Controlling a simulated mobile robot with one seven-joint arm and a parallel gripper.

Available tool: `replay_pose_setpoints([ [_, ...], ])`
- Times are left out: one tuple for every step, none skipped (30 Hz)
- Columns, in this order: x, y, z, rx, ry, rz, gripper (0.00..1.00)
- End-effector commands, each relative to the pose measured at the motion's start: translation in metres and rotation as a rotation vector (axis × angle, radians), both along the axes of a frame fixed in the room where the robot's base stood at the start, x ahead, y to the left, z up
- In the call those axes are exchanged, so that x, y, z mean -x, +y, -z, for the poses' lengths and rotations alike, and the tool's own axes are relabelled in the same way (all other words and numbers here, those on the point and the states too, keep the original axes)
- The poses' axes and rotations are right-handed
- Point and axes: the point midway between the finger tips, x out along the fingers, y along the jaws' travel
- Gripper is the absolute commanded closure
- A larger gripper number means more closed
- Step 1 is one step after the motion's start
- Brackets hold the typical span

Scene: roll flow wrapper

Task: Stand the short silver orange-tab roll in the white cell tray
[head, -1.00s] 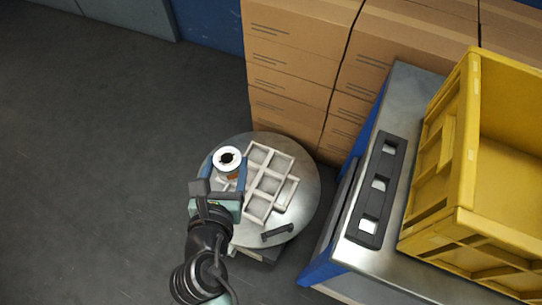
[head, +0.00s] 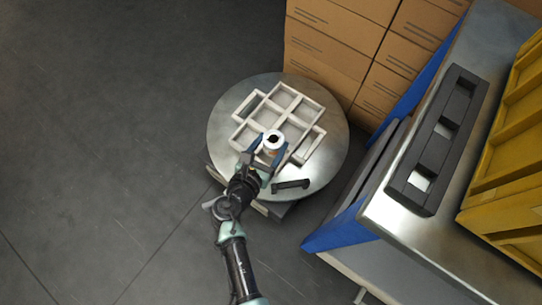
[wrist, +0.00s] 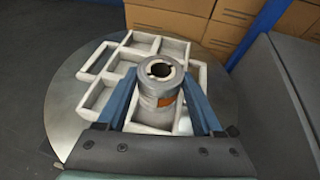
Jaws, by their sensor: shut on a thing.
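The short silver roll (wrist: 160,88) with an orange tab stands upright between the blue fingers of my gripper (wrist: 165,105), which is shut on it. In the head view the roll (head: 273,141) shows its pale top ring and dark core, over the near side of the white cell tray (head: 292,92). The tray's open cells beyond the roll look empty; it also shows in the wrist view (wrist: 98,97). My gripper (head: 270,152) hides the near cells. I cannot tell whether the roll's bottom is inside a cell or above it.
The tray lies on a round metal table (head: 225,125). A dark handle-like bar (head: 291,184) lies near its front edge. To the right is a metal bench with a black slotted holder (head: 440,140) and a yellow crate (head: 510,150). Cardboard boxes (head: 335,40) stand behind.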

Motion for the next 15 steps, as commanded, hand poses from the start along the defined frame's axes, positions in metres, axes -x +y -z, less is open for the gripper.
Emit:
replay_pose_setpoints([
  [0.0,0.0,0.016,0.001,-0.001,0.0,0.96],
  [0.0,0.0,0.02,0.0,-0.001,-0.001,0.96],
  [0.0,0.0,0.024,-0.001,-0.001,-0.001,0.96],
  [-0.001,0.0,0.025,-0.001,-0.001,-0.001,0.96],
  [0.0,0.0,0.026,-0.001,-0.001,-0.001,0.96],
  [-0.001,0.0,0.028,-0.001,-0.001,-0.001,0.96],
  [0.0,0.0,0.029,-0.001,-0.001,-0.001,0.96],
  [0.0,0.0,0.031,-0.001,-0.001,-0.001,0.96],
  [0.0,0.0,0.035,-0.001,-0.001,-0.001,0.96],
  [0.0,0.0,0.039,0.0,0.0,-0.001,0.96],
  [0.0,0.0,0.044,0.0,0.0,-0.001,0.96],
  [0.0,0.0,0.049,0.0,0.0,-0.001,0.96],
  [0.0,0.0,0.054,0.0,0.0,-0.001,0.96],
  [0.0,0.0,0.057,0.0,0.0,-0.001,0.96],
  [0.0,0.0,0.061,0.0,0.0,-0.001,0.96],
])
